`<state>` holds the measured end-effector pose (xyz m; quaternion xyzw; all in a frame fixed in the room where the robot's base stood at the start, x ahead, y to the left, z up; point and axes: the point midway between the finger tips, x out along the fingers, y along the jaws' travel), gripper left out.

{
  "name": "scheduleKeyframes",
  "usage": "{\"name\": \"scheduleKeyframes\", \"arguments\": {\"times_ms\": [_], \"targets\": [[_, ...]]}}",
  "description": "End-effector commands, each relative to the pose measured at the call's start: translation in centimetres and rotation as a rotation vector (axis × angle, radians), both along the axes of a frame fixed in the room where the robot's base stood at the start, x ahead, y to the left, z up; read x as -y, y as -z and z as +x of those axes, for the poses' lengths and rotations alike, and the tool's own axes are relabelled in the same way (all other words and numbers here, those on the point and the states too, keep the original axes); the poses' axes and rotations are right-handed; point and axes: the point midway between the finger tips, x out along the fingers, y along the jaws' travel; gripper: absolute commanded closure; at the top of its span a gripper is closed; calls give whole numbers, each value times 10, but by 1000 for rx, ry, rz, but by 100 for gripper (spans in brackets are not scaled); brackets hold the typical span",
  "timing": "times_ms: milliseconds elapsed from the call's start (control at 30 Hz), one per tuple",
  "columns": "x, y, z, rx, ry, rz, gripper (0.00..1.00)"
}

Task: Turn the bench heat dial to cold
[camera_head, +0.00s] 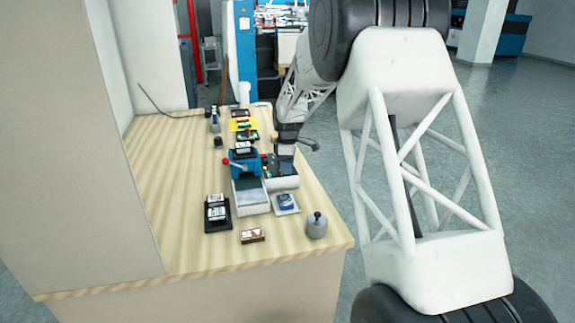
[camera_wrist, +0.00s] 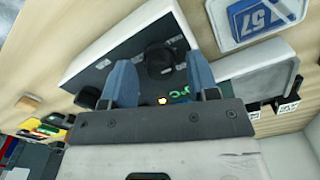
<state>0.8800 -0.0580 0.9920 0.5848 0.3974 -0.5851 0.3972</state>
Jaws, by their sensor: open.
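The heat dial (camera_wrist: 158,62) is a round black knob on the dark face of a white box (camera_wrist: 120,40) in the wrist view. The same box, with its dark panel (camera_head: 282,170), sits on the bench in the head view, where the dial is too small to make out. My gripper (camera_wrist: 160,72) is open, its two blue-grey fingers on either side of the dial with gaps showing; I cannot tell whether they touch it. In the head view my gripper (camera_head: 285,140) is above the panel's far end. Green marks (camera_wrist: 180,93) and a small lit spot show below the dial.
A blue press (camera_head: 245,165) with a pale tray stands left of the box. A blue-labelled piece (camera_head: 286,202), a grey lidded pot (camera_head: 317,225), a small brown box (camera_head: 252,236) and a black holder (camera_head: 217,212) are nearer. The bench's left part (camera_head: 165,180) is clear.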

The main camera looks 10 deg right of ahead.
Motion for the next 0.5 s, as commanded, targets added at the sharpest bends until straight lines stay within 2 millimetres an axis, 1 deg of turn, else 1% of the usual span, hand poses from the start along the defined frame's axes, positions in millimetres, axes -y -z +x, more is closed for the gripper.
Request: {"name": "scheduleKeyframes", "arguments": {"times_ms": [167,500], "targets": [[0,-11,0,3,0,0,46],[0,-52,0,1,0,0,46]]}}
